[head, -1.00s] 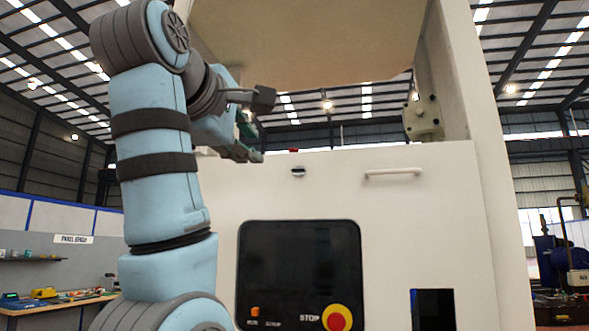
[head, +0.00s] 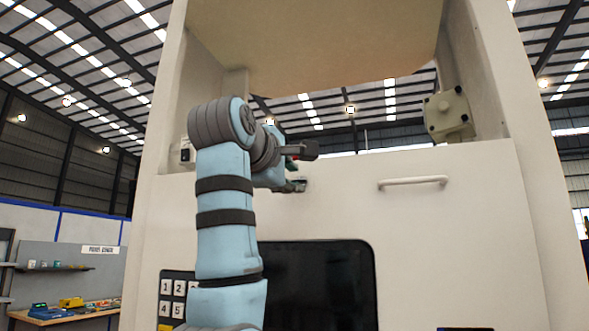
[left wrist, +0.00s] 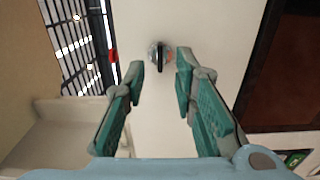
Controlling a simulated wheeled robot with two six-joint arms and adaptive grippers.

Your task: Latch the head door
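The head door is the cream front panel (head: 470,220) of the machine, with a pale bar handle (head: 413,181) at its upper right. It looks upright; I cannot tell whether it is fully closed. A small round metal latch (left wrist: 160,54) with a dark bar across it sits near the panel's top edge. In the head view the latch is largely hidden by my left gripper (head: 301,168). In the left wrist view the green-padded fingers of my left gripper (left wrist: 160,72) are apart, with the latch beyond and between their tips. Nothing is held. My right gripper is out of view.
A dark screen (head: 315,285) and a number keypad (head: 172,298) lie below, partly behind my left arm. A grey box-like fitting (head: 448,114) is on the right post. A cream overhang (head: 315,45) spans above the opening. A workbench (head: 75,312) stands far left.

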